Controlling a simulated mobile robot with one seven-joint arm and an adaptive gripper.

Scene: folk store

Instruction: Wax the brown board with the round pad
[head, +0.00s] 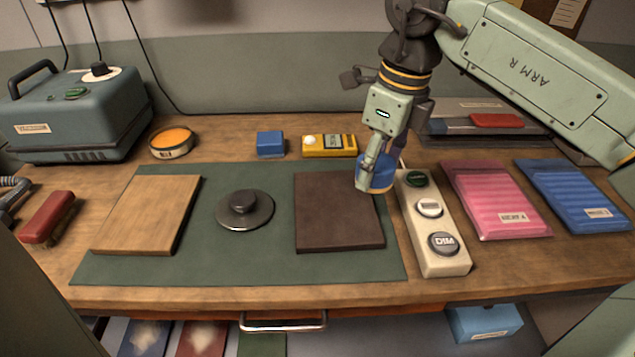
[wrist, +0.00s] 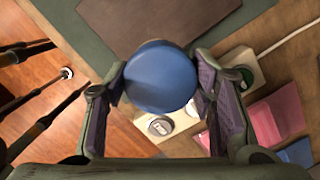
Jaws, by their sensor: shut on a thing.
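The dark brown board (head: 335,215) lies flat on the right part of the green mat, and part of it shows at the top of the wrist view (wrist: 130,22). My gripper (head: 371,160) is shut on a blue round thing (wrist: 160,78), which also shows in the head view (head: 376,178) in front of the board's far right corner. I cannot tell whether it touches the board. A grey round pad with a dark knob (head: 245,211) lies on the mat left of the dark board. A light wooden board (head: 150,214) lies left of that pad. A round tin with orange contents (head: 173,141) stands behind the mat.
A cream button box (head: 437,232) stands close right of the mat. Pink (head: 497,200) and blue (head: 575,196) packets lie farther right. A blue block (head: 270,144) and a yellow device (head: 329,145) sit behind the mat. A grey-blue machine (head: 80,115) and red-handled tool (head: 47,217) are left.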

